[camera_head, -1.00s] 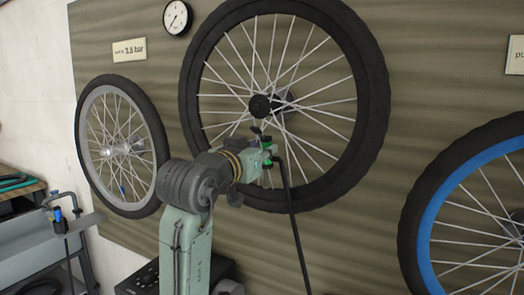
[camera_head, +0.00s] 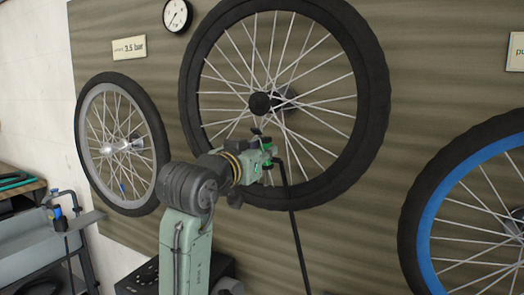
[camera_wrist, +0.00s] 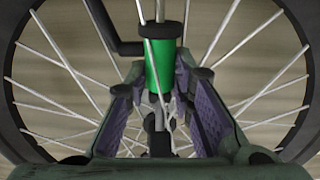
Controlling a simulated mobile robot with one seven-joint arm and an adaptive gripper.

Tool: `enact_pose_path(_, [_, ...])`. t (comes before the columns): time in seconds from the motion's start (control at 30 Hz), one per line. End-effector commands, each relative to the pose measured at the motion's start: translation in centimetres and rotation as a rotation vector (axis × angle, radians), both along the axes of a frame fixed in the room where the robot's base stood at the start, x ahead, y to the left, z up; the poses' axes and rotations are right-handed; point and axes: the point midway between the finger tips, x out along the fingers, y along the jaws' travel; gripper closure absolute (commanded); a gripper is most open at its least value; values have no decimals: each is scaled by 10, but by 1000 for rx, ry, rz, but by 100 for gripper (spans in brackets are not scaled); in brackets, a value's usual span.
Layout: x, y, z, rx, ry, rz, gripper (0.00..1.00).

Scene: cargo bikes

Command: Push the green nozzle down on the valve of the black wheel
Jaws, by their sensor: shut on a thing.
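The black wheel (camera_head: 372,90) hangs upright on the board, with black rim and pale spokes. My gripper (camera_head: 266,153) is in front of its lower part, below the hub (camera_head: 260,103). In the wrist view, my gripper (camera_wrist: 163,98) has its two fingers on either side of the lower end of the green nozzle (camera_wrist: 160,68), shut on it. The nozzle has a dark collar, and a black hose (camera_wrist: 118,45) leaves it to the left. In the head view only a little green shows at the gripper. I cannot make out the valve; the fingers and nozzle may hide it.
A wheel with a grey rim (camera_head: 84,145) hangs left, and one with a blue rim (camera_head: 424,245) hangs right. The hose (camera_head: 297,235) runs down from my gripper. A gauge (camera_head: 177,15) and a pressure sign (camera_head: 130,48) are above. A bench (camera_head: 25,240) stands lower left.

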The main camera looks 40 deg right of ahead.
Motion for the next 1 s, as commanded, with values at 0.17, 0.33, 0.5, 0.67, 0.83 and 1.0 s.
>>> enact_pose_path(0.17, [0, 0, 0, -1, 0, 0, 100])
enact_pose_path(0.33, [0, 0, 0, -1, 0, 0, 100])
enact_pose_path(0.5, [0, 0, -2, -1, 0, 0, 100])
enact_pose_path(0.67, [0, 0, -3, -1, 0, 0, 100])
enact_pose_path(0.83, [0, 0, -5, -1, 0, 0, 100])
enact_pose_path(1.0, [0, 0, -7, -1, 0, 0, 100])
